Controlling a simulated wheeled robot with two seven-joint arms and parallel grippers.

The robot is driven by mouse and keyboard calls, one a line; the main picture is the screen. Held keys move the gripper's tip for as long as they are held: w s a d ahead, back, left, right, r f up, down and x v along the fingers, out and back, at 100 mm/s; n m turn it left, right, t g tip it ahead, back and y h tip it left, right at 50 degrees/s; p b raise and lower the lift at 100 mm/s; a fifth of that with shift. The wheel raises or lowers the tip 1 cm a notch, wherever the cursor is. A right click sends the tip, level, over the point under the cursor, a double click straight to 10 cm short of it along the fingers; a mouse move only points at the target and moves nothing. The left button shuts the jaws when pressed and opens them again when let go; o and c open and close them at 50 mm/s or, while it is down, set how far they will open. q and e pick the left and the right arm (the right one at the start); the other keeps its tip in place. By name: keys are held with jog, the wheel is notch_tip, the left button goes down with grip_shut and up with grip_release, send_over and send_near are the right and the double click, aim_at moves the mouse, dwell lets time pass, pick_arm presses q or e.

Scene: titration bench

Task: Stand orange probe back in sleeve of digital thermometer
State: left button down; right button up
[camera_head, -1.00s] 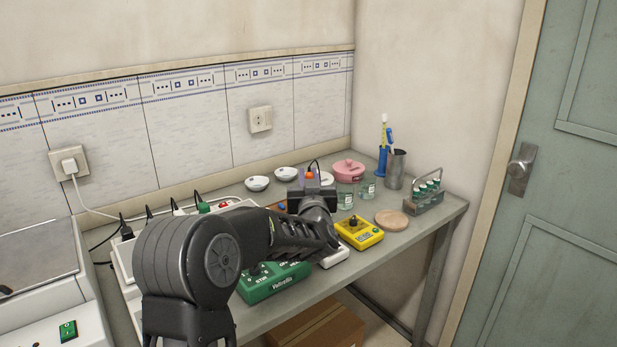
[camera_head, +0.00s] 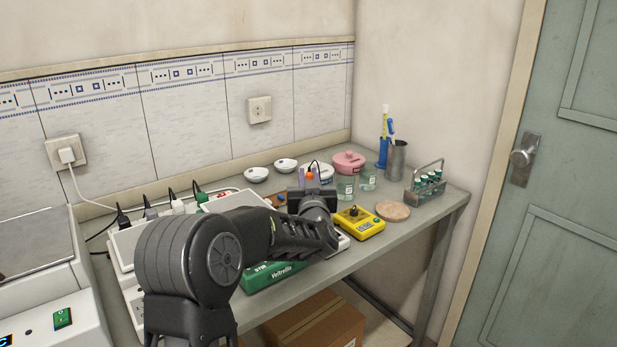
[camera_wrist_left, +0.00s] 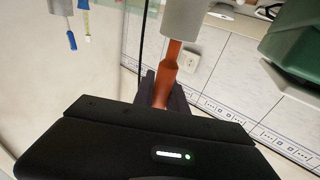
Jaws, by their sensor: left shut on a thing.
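My left gripper (camera_head: 312,201) is shut on the orange probe (camera_head: 309,176), whose top and looping black cable show above the jaws. In the left wrist view, which looks upside down, the orange probe (camera_wrist_left: 166,78) lies between the jaws (camera_wrist_left: 160,90). Its narrower end meets the end of a light grey cylinder (camera_wrist_left: 184,18), which looks like the sleeve. I cannot tell how deep the probe sits in it. In the head view my gripper and arm hide this sleeve, and I cannot clearly make out the digital thermometer. My right gripper is not in view.
Glass jars (camera_head: 345,190), a pink pot (camera_head: 348,160) and white bowls (camera_head: 256,174) stand behind. A metal cup (camera_head: 397,160), bottle rack (camera_head: 425,190) and round wooden disc (camera_head: 392,211) are farther right.

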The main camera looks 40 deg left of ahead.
pick_arm(q)
jog(key=c, duration=1.3)
grip_release()
jog(key=v, duration=0.7)
jog(key=shift+s+d+b, duration=0.25)
jog(key=shift+b, duration=0.15)
jog(key=shift+f, duration=0.1)
